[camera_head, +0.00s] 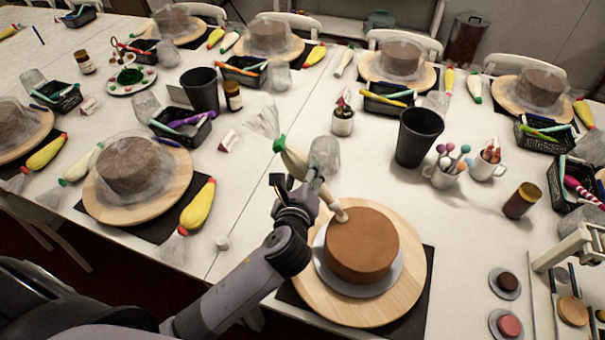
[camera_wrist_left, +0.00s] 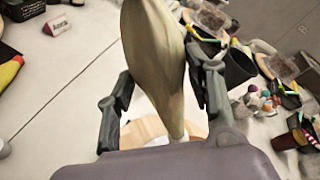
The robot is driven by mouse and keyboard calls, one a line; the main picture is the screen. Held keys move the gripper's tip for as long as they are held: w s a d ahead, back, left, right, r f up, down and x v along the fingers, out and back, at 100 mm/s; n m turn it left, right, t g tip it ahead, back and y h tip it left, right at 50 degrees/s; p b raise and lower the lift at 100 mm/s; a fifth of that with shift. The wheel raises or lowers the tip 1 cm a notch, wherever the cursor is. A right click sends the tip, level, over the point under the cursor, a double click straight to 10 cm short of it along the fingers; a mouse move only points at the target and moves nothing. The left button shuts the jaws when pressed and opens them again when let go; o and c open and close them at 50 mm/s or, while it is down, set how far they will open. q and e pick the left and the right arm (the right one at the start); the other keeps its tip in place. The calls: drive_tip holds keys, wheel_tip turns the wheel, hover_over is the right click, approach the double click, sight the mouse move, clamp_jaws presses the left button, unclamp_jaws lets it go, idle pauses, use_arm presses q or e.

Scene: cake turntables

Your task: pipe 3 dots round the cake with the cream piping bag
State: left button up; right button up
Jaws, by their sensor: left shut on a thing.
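The brown cake (camera_head: 362,243) sits on a grey plate (camera_head: 332,283) on a round wooden turntable (camera_head: 412,282) at the front of the table. My left gripper (camera_head: 305,186) is shut on the cream piping bag (camera_head: 293,158), which has a green band near its twisted top. The bag is tilted, its white nozzle (camera_head: 342,215) at the cake's upper left rim. I cannot tell whether the nozzle touches the cake. In the left wrist view the bag (camera_wrist_left: 153,55) stands between the two fingers and hides most of the cake. No dots show on the visible cake surface. My right gripper is out of view.
A black cup (camera_head: 418,137), a mug of coloured sticks (camera_head: 446,172) and a brown jar (camera_head: 521,201) stand behind and right of the turntable. A clear glass (camera_head: 324,153) is close behind my gripper. Another wrapped cake (camera_head: 130,165) stands to the left.

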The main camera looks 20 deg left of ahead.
use_arm(q)
drive_tip(key=shift+r+p, duration=1.45)
drive_tip(key=shift+p, duration=0.15)
drive_tip(key=shift+f, duration=0.1)
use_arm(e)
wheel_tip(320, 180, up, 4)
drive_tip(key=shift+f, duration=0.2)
use_arm(q)
drive_tip(key=shift+d, duration=0.1)
drive_tip(key=shift+s+d+m+h, duration=0.2)
drive_tip(key=shift+d+m+h, duration=0.1)
drive_tip(key=shift+h, duration=0.1)
drive_tip(key=s+d+f+m+h+b, duration=0.3)
drive_tip(key=s+d+h, duration=0.2)
drive_tip(key=s, duration=0.1)
drive_tip(key=shift+d+f+m, duration=0.2)
drive_tip(key=shift+f+m, duration=0.1)
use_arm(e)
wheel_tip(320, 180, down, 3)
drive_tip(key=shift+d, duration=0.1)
